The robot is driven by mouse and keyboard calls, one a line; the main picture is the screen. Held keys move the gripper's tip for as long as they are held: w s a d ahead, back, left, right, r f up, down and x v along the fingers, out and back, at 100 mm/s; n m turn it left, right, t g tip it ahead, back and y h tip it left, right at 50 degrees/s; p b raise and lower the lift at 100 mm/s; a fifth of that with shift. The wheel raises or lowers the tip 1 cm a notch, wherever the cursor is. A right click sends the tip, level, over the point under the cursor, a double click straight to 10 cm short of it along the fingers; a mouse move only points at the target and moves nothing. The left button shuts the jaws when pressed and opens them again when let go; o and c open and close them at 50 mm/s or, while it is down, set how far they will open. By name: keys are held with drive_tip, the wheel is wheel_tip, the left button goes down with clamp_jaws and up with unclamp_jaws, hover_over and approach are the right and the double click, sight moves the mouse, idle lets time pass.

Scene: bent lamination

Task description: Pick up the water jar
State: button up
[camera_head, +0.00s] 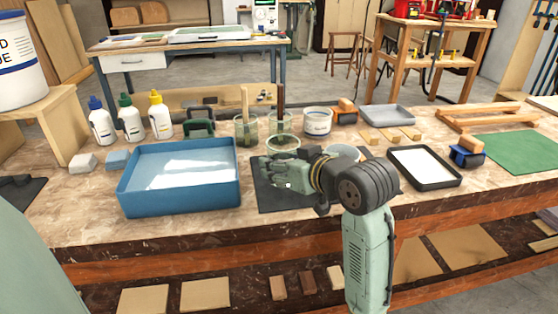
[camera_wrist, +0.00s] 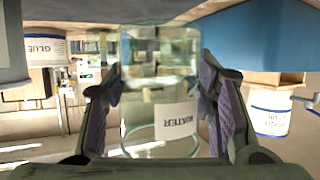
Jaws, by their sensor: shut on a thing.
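The water jar is a clear glass jar with a white label reading WATER, upside down in the wrist view (camera_wrist: 145,100). It stands between my two fingers, which press on its sides with purple pads. My gripper (camera_wrist: 160,82) is shut on it. In the head view, my gripper (camera_head: 284,172) is over a dark mat (camera_head: 268,202) on the bench, and a glass rim, apparently the jar's (camera_head: 283,144), shows just behind it. The gripper hides the jar's lower part there, so I cannot tell whether it touches the bench.
A blue tray (camera_head: 128,200) stands left of my gripper. Brush jars (camera_head: 247,130) and a white tub (camera_head: 318,122) stand close behind. A black tray (camera_head: 455,183) and a clamp (camera_head: 467,152) are to the right. Glue bottles (camera_head: 130,120) stand at the back left.

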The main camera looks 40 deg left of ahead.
drive_tip(key=s+d+r+b, duration=0.1)
drive_tip(key=s+d+b, duration=0.2)
drive_tip(key=s+d, duration=0.4)
drive_tip(key=shift+d, duration=1.5)
drive_tip(key=shift+r, duration=0.1)
